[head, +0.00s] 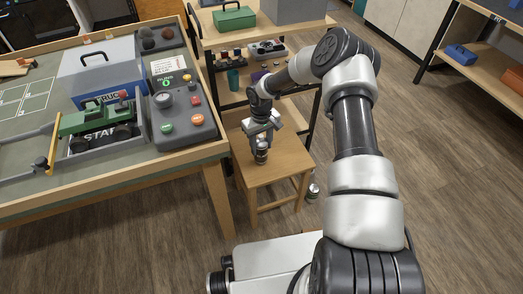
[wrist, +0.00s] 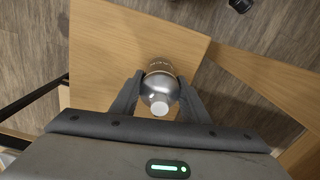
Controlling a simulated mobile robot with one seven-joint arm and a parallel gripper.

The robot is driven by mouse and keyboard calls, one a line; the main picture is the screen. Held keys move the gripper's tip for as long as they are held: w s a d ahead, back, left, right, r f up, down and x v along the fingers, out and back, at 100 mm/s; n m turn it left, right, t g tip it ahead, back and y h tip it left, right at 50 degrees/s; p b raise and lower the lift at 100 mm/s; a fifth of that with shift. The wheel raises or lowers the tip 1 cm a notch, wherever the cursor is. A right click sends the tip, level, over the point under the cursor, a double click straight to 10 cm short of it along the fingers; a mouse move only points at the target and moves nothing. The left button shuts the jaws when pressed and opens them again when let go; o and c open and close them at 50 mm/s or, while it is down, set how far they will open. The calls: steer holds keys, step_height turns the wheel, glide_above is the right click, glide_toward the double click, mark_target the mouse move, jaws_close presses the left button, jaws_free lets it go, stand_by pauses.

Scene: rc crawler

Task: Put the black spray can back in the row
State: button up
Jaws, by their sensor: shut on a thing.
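My gripper (wrist: 158,103) points down over a small wooden stool, with its two fingers closed on either side of a spray can (wrist: 159,88). In the wrist view the can shows a silvery domed top, a white nozzle and a narrow band of lettering. The rest of its body is hidden, so I cannot tell its main colour. In the head view my gripper (head: 261,143) holds the can (head: 261,156) upright at the stool top (head: 274,166). I cannot tell whether the can touches it.
Another small can (head: 313,191) is on the floor by the stool. The workbench (head: 120,178) at left carries a green crawler (head: 95,122) and a button panel (head: 184,117). Open floor lies right of the stool.

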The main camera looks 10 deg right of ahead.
steer(key=shift+f, duration=1.1)
steer(key=shift+f, duration=0.1)
steer(key=shift+f+b, duration=0.2)
steer(key=shift+b, duration=0.2)
steer(key=o, duration=1.2)
steer(key=shift+r, duration=0.1)
steer(key=shift+c, duration=0.2)
